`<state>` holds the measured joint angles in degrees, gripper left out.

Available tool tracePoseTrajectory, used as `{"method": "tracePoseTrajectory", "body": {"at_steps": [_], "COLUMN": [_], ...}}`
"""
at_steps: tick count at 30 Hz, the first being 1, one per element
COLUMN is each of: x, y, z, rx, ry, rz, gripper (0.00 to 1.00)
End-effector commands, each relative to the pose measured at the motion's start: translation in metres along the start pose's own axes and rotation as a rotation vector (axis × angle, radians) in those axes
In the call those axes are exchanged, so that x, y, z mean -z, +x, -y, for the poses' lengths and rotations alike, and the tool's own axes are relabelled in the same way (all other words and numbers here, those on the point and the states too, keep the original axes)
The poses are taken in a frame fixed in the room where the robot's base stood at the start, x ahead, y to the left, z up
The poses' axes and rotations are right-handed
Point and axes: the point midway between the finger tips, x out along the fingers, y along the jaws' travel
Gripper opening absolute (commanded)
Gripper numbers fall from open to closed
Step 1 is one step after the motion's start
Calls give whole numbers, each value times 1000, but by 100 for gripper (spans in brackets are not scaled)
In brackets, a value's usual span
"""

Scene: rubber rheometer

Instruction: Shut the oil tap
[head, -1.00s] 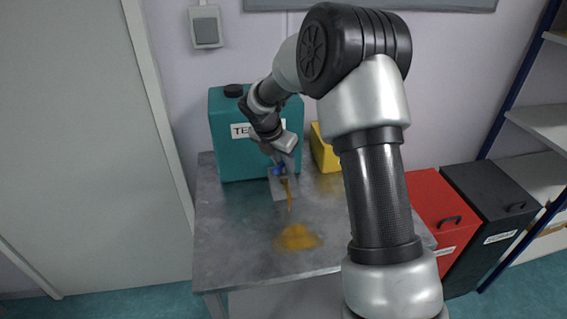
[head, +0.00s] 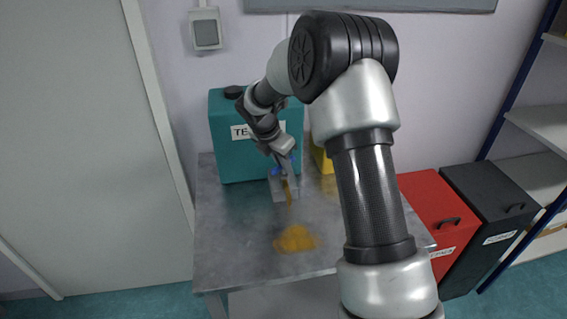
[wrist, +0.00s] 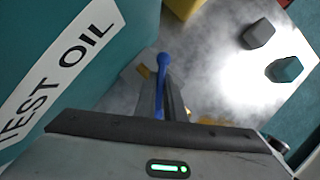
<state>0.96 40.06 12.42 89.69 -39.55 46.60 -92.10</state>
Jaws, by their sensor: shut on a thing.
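The teal oil container (head: 228,155), labelled TEST OIL, stands at the back left of the table; its wall and label (wrist: 60,70) fill the left of the wrist view. The tap's blue lever (head: 276,171) is at its front, mostly covered by my gripper in the head view. In the wrist view the blue lever (wrist: 162,62) runs up between the fingers, with its round end sticking out beyond them. My gripper (head: 284,172) is shut on the lever; its fingers also show in the wrist view (wrist: 165,100). An amber oil streak (head: 288,193) hangs below the tap.
An amber oil puddle (head: 296,239) lies on the grey table (head: 225,240). A yellow container (head: 321,160) stands behind my arm. Red (head: 432,205) and dark (head: 490,205) bins stand right of the table. Two small blocks (wrist: 259,33) (wrist: 284,70) show in the wrist view.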

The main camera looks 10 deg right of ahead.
Motion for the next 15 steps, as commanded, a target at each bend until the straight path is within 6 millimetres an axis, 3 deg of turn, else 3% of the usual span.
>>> {"method": "tracePoseTrajectory", "body": {"at_steps": [15], "x": [0], "y": [-1], "z": [-1], "rx": [161], "ry": [385], "rz": [0], "gripper": [0]}}
